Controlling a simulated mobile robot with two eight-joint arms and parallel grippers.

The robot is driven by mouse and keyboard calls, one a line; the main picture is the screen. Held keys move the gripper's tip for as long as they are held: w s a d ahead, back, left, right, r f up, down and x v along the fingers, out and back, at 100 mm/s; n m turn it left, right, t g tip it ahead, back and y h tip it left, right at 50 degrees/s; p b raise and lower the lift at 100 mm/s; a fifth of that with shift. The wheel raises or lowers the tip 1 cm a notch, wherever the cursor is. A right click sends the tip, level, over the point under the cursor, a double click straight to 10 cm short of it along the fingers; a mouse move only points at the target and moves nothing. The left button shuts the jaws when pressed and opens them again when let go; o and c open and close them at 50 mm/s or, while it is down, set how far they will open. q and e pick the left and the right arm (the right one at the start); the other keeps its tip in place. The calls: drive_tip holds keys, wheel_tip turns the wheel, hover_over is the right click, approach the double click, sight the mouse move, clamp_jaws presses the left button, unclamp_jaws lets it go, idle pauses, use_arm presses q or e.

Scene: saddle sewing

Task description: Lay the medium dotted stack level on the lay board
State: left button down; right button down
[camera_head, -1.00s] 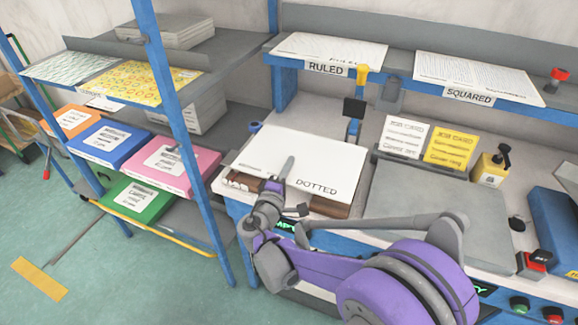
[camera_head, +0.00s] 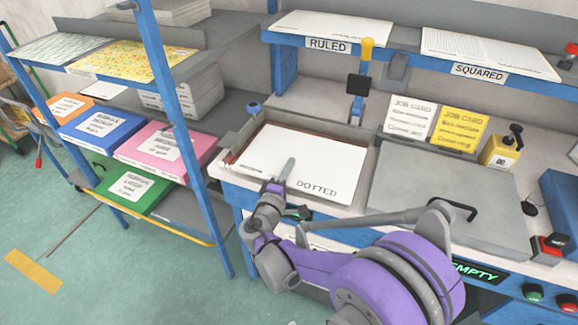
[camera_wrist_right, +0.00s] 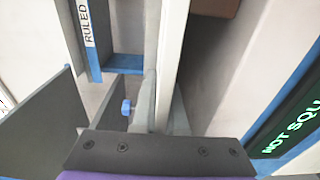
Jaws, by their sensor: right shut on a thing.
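The medium dotted stack (camera_head: 325,160) is a white block of sheets marked DOTTED. In the head view it lies nearly flat within a grey-walled bay at the left of the bench. My right gripper (camera_head: 288,172) is shut on its near left part, one finger on top. In the right wrist view, the stack (camera_wrist_right: 172,50) is a pale strip between the fingers. A brown edge (camera_head: 231,157), probably the lay board, shows beside the stack's left side; the stack hides most of it. I cannot tell whether stack and board touch. My left gripper is out of view.
RULED (camera_head: 330,22) and SQUARED (camera_head: 490,42) stacks lie on the raised shelf behind. A grey panel (camera_head: 440,195) lies right. The wrist-view display (camera_wrist_right: 290,130) reads "NOT SQU".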

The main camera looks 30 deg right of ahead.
drive_tip(key=c, duration=0.9)
unclamp_jaws()
drive_tip(key=v, duration=1.1)
drive_tip(key=shift+r, duration=0.1)
